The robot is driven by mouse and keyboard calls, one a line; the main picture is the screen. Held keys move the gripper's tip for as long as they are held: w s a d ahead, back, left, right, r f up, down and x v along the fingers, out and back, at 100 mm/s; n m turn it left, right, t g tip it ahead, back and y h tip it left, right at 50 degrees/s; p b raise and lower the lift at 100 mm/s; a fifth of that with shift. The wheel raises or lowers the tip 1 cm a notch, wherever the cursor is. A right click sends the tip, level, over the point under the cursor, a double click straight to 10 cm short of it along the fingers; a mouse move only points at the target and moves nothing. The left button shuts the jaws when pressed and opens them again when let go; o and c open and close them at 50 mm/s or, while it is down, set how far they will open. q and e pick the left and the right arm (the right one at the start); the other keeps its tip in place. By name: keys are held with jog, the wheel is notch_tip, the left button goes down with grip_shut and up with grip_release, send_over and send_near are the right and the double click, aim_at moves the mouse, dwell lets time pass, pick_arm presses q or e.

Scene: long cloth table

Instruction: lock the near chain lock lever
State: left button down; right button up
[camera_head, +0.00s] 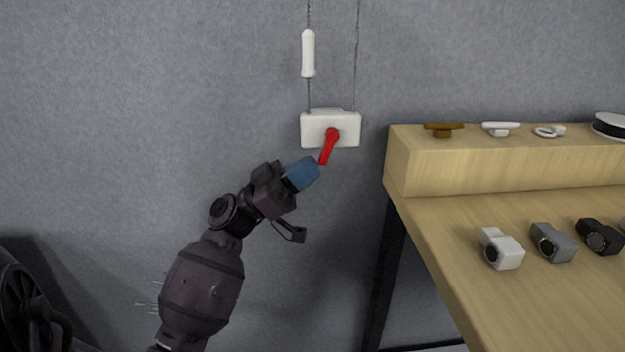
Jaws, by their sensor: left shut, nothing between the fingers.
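A white chain lock box (345,133) is mounted on the grey wall, with two chains running up from it. Its red lever (328,146) points down and slightly left from a pivot on the box front. My left gripper (312,172) reaches up from the lower left. It is shut and empty, and its blue fingers are at the lower end of the lever. I cannot tell whether they touch it. My right gripper does not show.
A white handle (308,54) hangs on the left chain above the box. To the right stands a wooden table (450,215) with a raised back ledge. Several small handles and camera-like blocks (501,249) sit on it. The wall left of the box is clear.

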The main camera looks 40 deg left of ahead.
pick_arm(q)
jog(key=shift+r, duration=0.15)
jog(key=v, duration=1.1)
jog(key=shift+d, duration=0.1)
dwell(0.6)
